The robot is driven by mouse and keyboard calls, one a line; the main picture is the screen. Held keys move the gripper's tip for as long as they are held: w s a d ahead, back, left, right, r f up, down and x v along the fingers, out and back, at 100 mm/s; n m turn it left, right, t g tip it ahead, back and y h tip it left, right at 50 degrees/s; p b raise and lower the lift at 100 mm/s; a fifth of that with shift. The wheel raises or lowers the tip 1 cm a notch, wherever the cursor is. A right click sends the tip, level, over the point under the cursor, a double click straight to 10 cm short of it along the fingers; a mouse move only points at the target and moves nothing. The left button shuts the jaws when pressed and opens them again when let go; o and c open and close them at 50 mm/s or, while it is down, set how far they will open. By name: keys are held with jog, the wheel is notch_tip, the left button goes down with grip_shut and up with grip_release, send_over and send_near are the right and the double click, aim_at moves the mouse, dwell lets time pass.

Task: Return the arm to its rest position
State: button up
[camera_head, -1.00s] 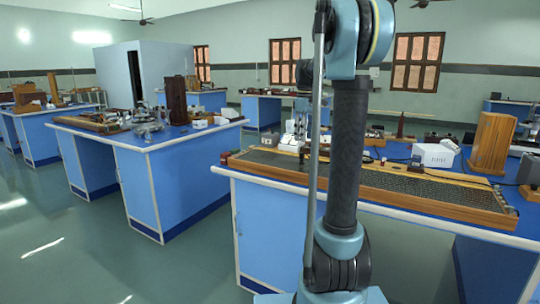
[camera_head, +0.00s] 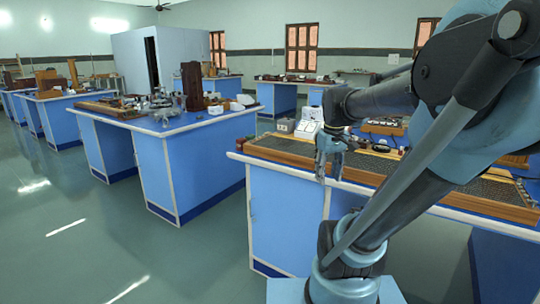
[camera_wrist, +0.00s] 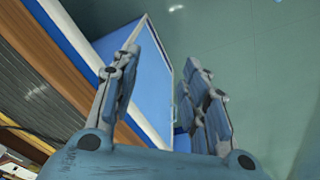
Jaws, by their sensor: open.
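My gripper (camera_head: 329,160) hangs at the front edge of the right bench in the head view, with its fingers pointing down. My arm reaches in from the right side, bent, with its upper part large in the near right. In the wrist view my gripper (camera_wrist: 160,100) shows its two fingers spread apart, with nothing between them. Beyond the fingers are the blue bench side (camera_wrist: 158,80) and the green floor.
The right bench (camera_head: 285,205) bears a long wooden board with a dark grid (camera_head: 280,152) and a white instrument (camera_head: 308,123). A second blue bench (camera_head: 200,160) with apparatus stands to the left. The floor (camera_head: 90,225) between and left of the benches is clear.

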jog(key=s+f+m, duration=0.3)
jog(key=s+f, duration=0.7)
jog(key=f, duration=0.2)
jog(key=shift+s+a+m+t, duration=0.15)
jog(key=shift+s+m+t, duration=0.1)
jog(key=shift+m+t, duration=0.05)
jog(key=shift+w+f, duration=0.15)
jog(key=shift+w, duration=0.3)
